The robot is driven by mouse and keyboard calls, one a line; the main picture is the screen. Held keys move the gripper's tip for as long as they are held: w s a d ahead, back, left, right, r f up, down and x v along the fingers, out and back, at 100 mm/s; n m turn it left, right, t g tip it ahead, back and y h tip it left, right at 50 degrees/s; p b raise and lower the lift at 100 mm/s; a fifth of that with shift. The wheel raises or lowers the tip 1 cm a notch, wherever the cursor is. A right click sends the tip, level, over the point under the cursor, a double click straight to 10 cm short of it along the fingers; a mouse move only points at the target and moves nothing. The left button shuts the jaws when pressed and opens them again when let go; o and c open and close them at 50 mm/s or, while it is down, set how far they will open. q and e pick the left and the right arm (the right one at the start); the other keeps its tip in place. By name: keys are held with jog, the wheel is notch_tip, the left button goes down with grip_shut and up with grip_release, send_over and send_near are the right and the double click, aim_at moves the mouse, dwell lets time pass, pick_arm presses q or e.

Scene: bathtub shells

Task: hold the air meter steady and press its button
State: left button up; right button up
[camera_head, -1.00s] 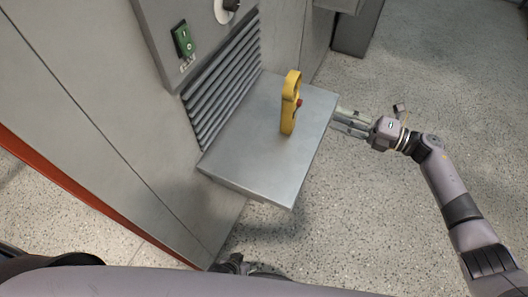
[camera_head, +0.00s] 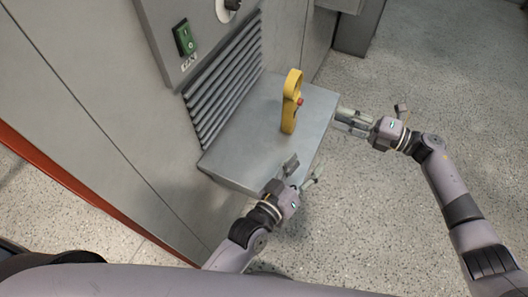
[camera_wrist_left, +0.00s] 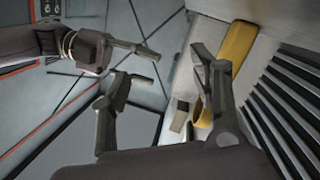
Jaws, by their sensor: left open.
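The yellow air meter (camera_head: 289,110) stands upright on the grey shelf (camera_head: 235,160), with a hole in its upper part. Its red button (camera_head: 300,101) faces right. My left gripper (camera_head: 304,170) is open and empty near the shelf's front corner, apart from the meter. My right gripper (camera_head: 348,121) is at the shelf's right edge, fingers apart and empty, also clear of the meter. In the left wrist view the meter (camera_wrist_left: 238,45) is partly hidden behind one finger of my left gripper (camera_wrist_left: 165,105); the button cannot be made out there.
A grey cabinet wall with a slatted vent (camera_head: 225,85) rises at the shelf's left side. A green switch (camera_head: 183,39) and a dark knob (camera_head: 232,5) are above it. The shelf top around the meter is bare. Open speckled floor lies to the right.

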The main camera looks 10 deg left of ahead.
aim_at(288, 113)
pick_arm(q)
jog(key=w+a+r+m+t+y, duration=0.2)
jog(key=a+m+y, duration=0.1)
jog(key=a, duration=0.7)
jog(key=x, duration=1.7)
jog(key=shift+r, duration=0.25)
jog(key=shift+s, duration=0.1)
jog(key=shift+c, duration=0.2)
grip_shut()
pick_arm(e)
grip_shut()
dwell(0.4)
